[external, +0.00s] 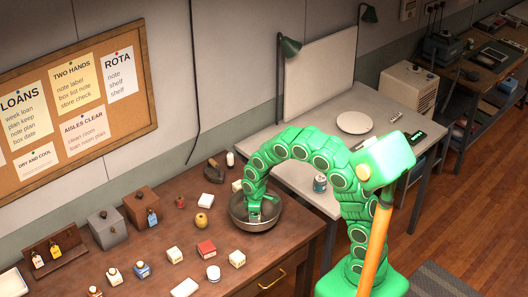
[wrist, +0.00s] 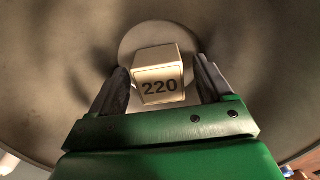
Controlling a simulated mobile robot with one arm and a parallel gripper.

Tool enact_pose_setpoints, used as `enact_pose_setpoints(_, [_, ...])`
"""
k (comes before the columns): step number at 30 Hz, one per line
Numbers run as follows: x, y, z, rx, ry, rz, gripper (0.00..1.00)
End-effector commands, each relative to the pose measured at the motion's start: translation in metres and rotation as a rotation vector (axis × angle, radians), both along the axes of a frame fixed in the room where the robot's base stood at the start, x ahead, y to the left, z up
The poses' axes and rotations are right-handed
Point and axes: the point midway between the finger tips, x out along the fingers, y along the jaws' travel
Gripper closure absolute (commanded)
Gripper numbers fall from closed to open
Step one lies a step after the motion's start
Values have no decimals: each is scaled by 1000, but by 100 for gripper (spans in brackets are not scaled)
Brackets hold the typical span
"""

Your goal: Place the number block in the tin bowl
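The number block (wrist: 158,76), a cream block marked 220, is inside the tin bowl (wrist: 60,62) in the wrist view, over the round centre of the bowl's floor. My gripper (wrist: 163,84) points down into the bowl with one finger on each side of the block. A gap shows between the block and the right finger; the left finger is very close to it. The fingers look open around the block. In the external view the grey bowl (external: 277,215) stands on the brown table, with my gripper (external: 255,214) inside it. The block is hardly visible there.
Boxes (external: 108,227) and small bottles (external: 142,269) stand farther left. A grey table with a white plate (external: 354,122) and a can (external: 320,183) is behind.

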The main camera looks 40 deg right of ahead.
Motion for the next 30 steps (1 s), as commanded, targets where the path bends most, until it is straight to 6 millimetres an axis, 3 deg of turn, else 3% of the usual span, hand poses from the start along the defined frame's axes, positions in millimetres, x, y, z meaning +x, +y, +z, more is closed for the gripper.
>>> enact_pose_setpoints(8, [0, 0, 1, 1, -1, 0, 21])
enact_pose_setpoints(13, [1, 0, 12, 1, -4, 0, 21])
enact_pose_setpoints(30, [1, 0, 107, 1, -4, 0, 21])
